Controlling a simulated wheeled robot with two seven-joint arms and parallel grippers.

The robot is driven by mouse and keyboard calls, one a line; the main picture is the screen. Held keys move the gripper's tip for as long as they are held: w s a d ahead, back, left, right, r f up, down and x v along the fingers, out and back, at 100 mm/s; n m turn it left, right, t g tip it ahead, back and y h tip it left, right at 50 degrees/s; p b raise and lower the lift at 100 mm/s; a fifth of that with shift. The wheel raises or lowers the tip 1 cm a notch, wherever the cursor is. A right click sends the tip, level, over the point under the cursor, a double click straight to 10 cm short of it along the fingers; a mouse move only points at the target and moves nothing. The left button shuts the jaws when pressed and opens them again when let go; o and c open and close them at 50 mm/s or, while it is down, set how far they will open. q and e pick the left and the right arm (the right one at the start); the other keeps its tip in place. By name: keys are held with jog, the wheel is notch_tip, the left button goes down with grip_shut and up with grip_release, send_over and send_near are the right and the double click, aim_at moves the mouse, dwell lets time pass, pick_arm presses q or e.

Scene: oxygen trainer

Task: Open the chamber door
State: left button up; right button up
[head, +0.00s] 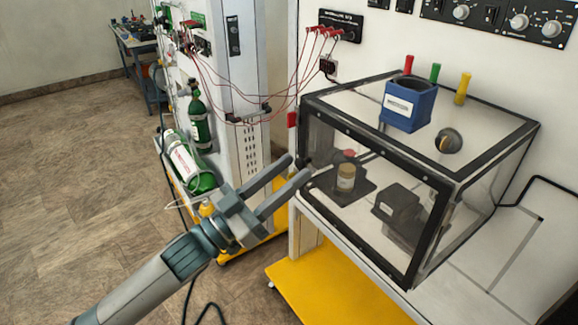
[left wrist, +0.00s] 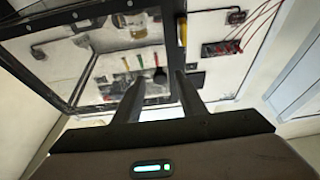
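The chamber is a clear box with a black frame (head: 467,170) on the white bench at the right of the head view. Its black-framed clear front panel (head: 372,185) faces me and looks shut against the box; I cannot make out a handle for certain. My left gripper (head: 298,168) is open and empty, its two fingers apart and pointing at the front panel's left edge. I cannot tell whether a finger touches the frame. In the left wrist view the open fingers (left wrist: 137,68) show with the chamber's dark frame (left wrist: 78,82) on the left. My right gripper is out of view.
A blue block (head: 409,104) and red, green and yellow pegs are at the chamber's top. A jar (head: 346,178) and a dark block (head: 397,207) are inside. Red wires (head: 290,105) hang behind the gripper.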

pick_arm(q)
jog(key=shift+w+d, duration=0.1)
jog(key=shift+d, duration=0.1)
grip_shut()
jog(key=shift+a, duration=0.1)
